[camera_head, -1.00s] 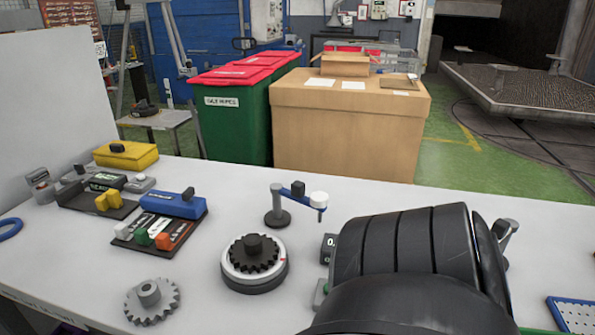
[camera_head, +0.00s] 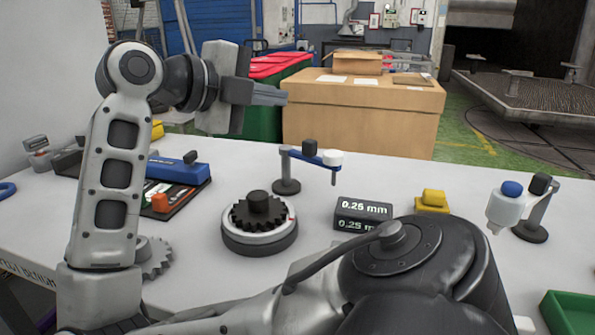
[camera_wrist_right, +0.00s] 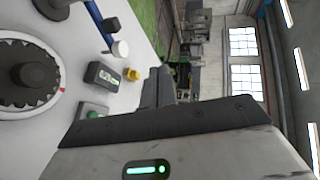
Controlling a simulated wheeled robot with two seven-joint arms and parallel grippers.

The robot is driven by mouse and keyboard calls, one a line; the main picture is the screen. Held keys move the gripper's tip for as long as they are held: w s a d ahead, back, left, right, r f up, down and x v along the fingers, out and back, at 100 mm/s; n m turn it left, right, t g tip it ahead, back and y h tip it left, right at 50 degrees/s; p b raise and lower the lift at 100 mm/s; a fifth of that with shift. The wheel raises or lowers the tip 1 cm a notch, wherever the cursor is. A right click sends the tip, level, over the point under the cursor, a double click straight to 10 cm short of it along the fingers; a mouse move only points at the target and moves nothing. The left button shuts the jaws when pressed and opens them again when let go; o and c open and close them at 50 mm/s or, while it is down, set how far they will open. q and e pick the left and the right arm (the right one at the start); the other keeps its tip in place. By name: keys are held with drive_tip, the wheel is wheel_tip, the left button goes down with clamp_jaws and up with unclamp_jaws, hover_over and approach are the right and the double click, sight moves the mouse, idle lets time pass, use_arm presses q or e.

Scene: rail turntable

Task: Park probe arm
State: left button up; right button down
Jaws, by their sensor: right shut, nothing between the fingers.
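The probe arm (camera_head: 318,157) is a blue bar on a grey post with a round dark base, behind the turntable. It carries a black block and a white cylinder with a thin tip at its right end; the tip hangs right of the turntable, clear of the gear. It also shows in the right wrist view (camera_wrist_right: 98,22). A dark gear (camera_head: 259,211) sits on the round turntable (camera_head: 260,240). My right gripper (camera_head: 283,97) is shut and empty, raised at the upper left and pointing right, apart from the probe arm. Its fingers show in the wrist view (camera_wrist_right: 158,86). My left gripper is out of view.
A display block reading 0.25 mm (camera_head: 363,212) and a yellow block (camera_head: 433,200) stand right of the turntable. A second post with a blue-topped white piece (camera_head: 508,205) is farther right. A grey gear (camera_head: 155,257) is partly hidden by my arm. A green tray (camera_head: 568,313) lies front right.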

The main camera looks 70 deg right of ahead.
wheel_tip(320, 180, down, 5)
drive_tip(key=w+a+n+t+y+b, duration=0.1)
drive_tip(key=a+t+y, duration=0.1)
drive_tip(key=t+y, duration=0.2)
approach(311, 158)
wheel_tip(311, 158, down, 3)
drive_tip(key=shift+f+b, duration=0.2)
drive_tip(key=shift+b, duration=0.15)
drive_tip(key=d, duration=0.1)
drive_tip(key=s+d, duration=0.1)
drive_tip(key=d, duration=0.1)
drive_tip(key=shift+d+f, duration=0.2)
drive_tip(key=shift+s+d, duration=0.1)
drive_tip(key=shift+d, duration=0.4)
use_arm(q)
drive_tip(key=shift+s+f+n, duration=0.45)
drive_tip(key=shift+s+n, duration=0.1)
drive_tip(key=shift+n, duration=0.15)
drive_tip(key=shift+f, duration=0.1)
